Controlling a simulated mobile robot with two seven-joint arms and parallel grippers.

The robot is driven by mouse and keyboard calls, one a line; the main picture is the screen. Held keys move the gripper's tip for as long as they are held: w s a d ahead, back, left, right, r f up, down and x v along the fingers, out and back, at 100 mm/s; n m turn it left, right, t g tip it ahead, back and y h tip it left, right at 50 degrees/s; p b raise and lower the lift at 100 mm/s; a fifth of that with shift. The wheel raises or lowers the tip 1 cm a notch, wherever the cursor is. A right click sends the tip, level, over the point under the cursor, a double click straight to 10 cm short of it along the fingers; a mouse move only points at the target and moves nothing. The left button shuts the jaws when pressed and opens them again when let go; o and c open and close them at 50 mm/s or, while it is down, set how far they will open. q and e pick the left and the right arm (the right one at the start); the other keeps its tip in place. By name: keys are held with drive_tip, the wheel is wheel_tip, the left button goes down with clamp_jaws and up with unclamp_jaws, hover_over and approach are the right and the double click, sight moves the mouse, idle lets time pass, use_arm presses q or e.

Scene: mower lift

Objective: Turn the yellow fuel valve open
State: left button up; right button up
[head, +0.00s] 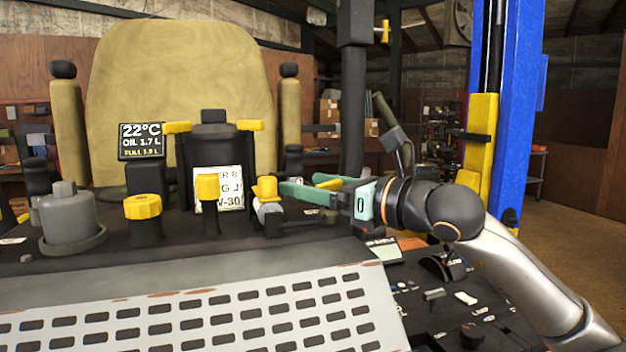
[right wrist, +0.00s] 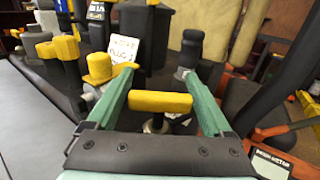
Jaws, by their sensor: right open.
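The yellow fuel valve appears to be the yellow bar handle (right wrist: 160,102) on a short metal stem in the right wrist view. In the wrist view the fingers of my right gripper (right wrist: 160,74) lie on either side of the handle, which spans most of the gap. Whether either finger touches it I cannot tell. The lower stem is partly hidden by the gripper. My left gripper is out of view.
A yellow-capped fitting (head: 267,188) stands close to the fingertips. More yellow caps (head: 142,207), a grey round cap (head: 70,212) and a display (head: 141,141) crowd the deck. A perforated plate (head: 200,318) lies in front. A blue lift post (head: 515,110) stands right.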

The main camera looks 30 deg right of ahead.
drive_tip(key=c, duration=1.1)
drive_tip(key=shift+n+y, duration=0.3)
drive_tip(key=shift+y, duration=0.2)
drive_tip(key=shift+s+a+n+g+y, duration=0.1)
drive_tip(key=shift+a+n+g+y, duration=0.1)
drive_tip(key=shift+n+g+y, duration=0.75)
drive_tip(key=n+y, duration=0.1)
drive_tip(key=g+y, duration=0.1)
drive_tip(key=y, duration=0.1)
drive_tip(key=n+g+y, duration=0.1)
drive_tip(key=shift+s+a+r+n+g, duration=0.2)
drive_tip(key=shift+s+a+n+g, duration=0.05)
drive_tip(key=shift+a+n, duration=0.1)
drive_tip(key=n+g+y, duration=0.1)
drive_tip(key=n+g+y+p, duration=0.1)
drive_tip(key=g, duration=0.1)
drive_tip(key=n+g+y+p, duration=0.1)
drive_tip(key=shift+s+a+r+n+y, duration=0.1)
drive_tip(key=shift+s+a+n+y, duration=0.2)
drive_tip(key=shift+s, duration=0.1)
drive_tip(key=shift+s+a+n+g+y+p, duration=0.1)
drive_tip(key=shift+s+n+g+y+p, duration=0.15)
drive_tip(key=shift+n+g+p, duration=0.55)
drive_tip(key=shift+s+n+g+y+p, duration=0.1)
drive_tip(key=shift+n+g+y, duration=0.3)
drive_tip(key=shift+g, duration=0.9)
drive_tip(key=shift+f, duration=0.2)
